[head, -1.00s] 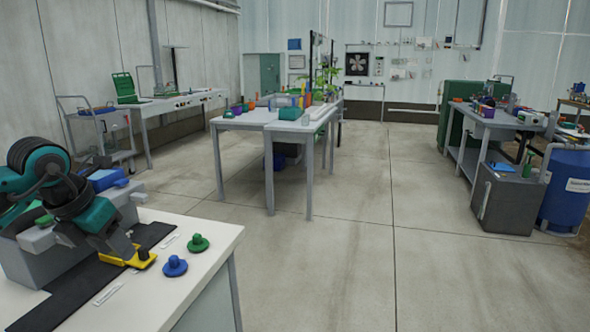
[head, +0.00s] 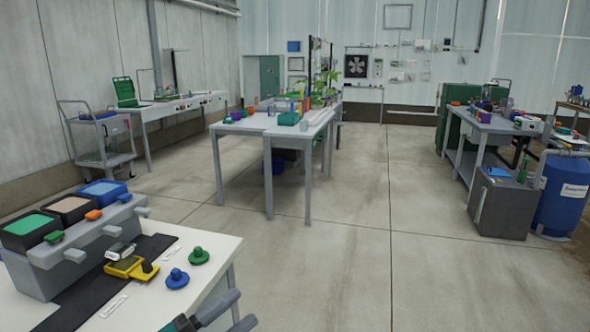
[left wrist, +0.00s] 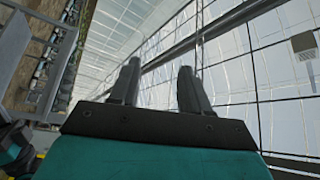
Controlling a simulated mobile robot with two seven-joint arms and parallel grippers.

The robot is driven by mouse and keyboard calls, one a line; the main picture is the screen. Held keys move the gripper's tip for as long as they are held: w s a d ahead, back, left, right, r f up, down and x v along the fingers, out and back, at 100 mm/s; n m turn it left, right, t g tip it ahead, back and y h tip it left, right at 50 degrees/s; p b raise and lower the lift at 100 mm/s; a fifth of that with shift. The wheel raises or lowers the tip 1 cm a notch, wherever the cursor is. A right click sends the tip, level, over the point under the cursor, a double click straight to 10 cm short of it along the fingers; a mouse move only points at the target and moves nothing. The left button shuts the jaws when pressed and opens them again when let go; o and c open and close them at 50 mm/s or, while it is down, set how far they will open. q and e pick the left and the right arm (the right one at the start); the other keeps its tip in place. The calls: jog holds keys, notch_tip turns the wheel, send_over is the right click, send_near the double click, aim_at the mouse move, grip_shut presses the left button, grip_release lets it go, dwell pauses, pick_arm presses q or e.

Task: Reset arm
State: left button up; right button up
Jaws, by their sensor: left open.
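My left gripper (head: 238,310) shows at the bottom edge of the head view, just right of the white bench (head: 228,244). Its two grey fingers are apart with nothing between them. In the left wrist view the open gripper (left wrist: 157,85) points up toward the glazed wall and roof, and the space between its fingers is empty. The rest of that arm is mostly below the head view. My right gripper is in neither view.
On the white bench stand a grey housing (head: 75,252) with coloured-top blocks, a yellow tray (head: 125,267), a blue knob (head: 174,279) and a green knob (head: 198,256). A grey table (head: 240,125) stands ahead. The floor (head: 340,260) to the right is clear.

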pick_arm(q)
jog(key=s+a+f+n+g+y+p, duration=0.1)
jog(key=s+a+f+n+y, duration=0.3)
jog(key=f+n, duration=0.6)
jog(key=s+a+f+n+g+y+p, duration=0.1)
jog(key=s+a+f+n+y, duration=0.3)
jog(key=s+f+n+y, duration=0.5)
jog(key=shift+s+f+n+g+p, duration=0.3)
jog(key=shift+s+f+n+g, duration=0.2)
jog(key=shift+s+f+g, duration=0.4)
jog(key=shift+s+r, duration=0.1)
jog(key=shift+r, duration=0.1)
